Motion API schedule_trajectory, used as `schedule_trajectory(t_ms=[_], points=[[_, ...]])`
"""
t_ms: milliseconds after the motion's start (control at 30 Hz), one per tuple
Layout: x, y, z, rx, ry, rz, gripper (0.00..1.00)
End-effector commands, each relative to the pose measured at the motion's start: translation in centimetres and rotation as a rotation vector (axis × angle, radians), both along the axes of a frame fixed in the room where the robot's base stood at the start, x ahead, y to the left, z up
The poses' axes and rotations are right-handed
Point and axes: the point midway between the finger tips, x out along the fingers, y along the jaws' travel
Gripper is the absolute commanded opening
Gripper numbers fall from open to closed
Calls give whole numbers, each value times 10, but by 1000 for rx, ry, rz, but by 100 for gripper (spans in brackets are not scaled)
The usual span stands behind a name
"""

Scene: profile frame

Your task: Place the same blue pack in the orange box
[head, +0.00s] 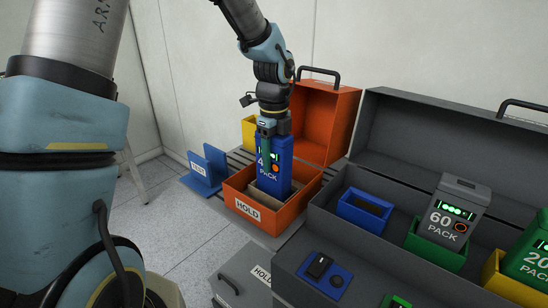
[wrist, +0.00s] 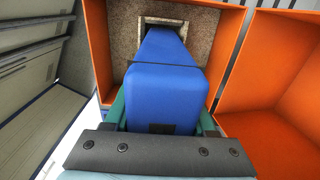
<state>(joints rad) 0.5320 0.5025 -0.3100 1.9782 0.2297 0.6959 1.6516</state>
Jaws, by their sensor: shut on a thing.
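The blue pack (head: 273,172) stands upright in the open orange box (head: 253,212), which is labelled HOLD. My gripper (head: 266,140) is above the box and shut on the pack's upper part. In the wrist view the blue pack (wrist: 165,85) lies between my fingers and points down to a square opening in the box's speckled floor. The orange box wall (wrist: 228,50) shows beside it. The pack's lower end is hidden in the head view by the box's front wall, so I cannot tell there whether it rests on the bottom.
The orange lid (head: 325,115) stands open behind. A blue holder (head: 207,168) marked TEST is at the left. At the right, a grey case (head: 400,140) holds a grey 60 pack (head: 455,212) in a green holder, an empty blue holder (head: 365,210) and a green 20 pack (head: 530,255).

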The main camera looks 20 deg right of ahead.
Motion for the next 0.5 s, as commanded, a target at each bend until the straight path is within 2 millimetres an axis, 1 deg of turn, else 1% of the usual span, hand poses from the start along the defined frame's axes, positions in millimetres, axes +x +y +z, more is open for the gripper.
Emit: schedule_trajectory(t_ms=[433,467,500], points=[[0,-1,-7,-1,-2,-1,0],[0,0,-7,0,-1,-1,59],[0,0,-7,0,-1,-1,64]])
